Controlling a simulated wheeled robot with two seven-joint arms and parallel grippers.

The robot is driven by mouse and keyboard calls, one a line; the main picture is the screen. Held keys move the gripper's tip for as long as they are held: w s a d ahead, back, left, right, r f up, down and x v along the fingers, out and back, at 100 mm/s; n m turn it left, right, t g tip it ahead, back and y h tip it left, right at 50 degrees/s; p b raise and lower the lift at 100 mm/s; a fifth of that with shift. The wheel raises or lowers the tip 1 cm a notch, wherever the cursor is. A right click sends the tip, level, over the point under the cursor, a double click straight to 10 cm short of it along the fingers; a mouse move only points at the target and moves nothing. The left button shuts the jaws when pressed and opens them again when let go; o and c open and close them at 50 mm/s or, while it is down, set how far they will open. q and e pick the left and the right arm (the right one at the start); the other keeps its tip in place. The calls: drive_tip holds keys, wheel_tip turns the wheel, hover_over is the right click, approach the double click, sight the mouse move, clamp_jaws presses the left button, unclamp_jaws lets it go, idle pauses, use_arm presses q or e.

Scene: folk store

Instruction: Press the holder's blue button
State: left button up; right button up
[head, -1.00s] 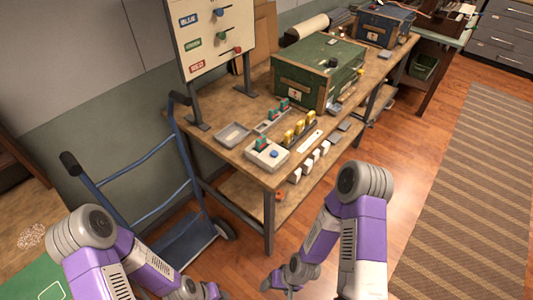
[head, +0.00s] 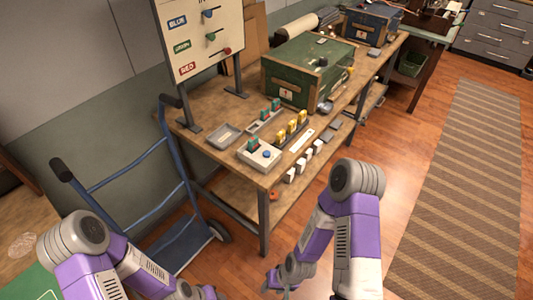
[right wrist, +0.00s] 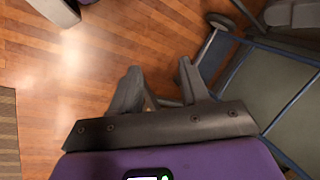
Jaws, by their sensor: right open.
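The holder (head: 246,160) is a pale box at the near corner of the wooden workbench. Its round blue button (head: 267,154) is on top, and a green-topped piece (head: 253,145) stands in it beside the button. My right gripper (head: 270,284) is low in front of the bench, well apart from the holder. In the right wrist view its two fingers (right wrist: 160,88) are spread with nothing between them, over the floor. My left gripper (head: 208,293) is at the bottom edge of the head view, partly cut off, and its jaws cannot be made out.
A blue hand truck (head: 180,240) stands left of the bench. Open floor lies right.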

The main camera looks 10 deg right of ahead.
clamp_jaws()
idle(1.4)
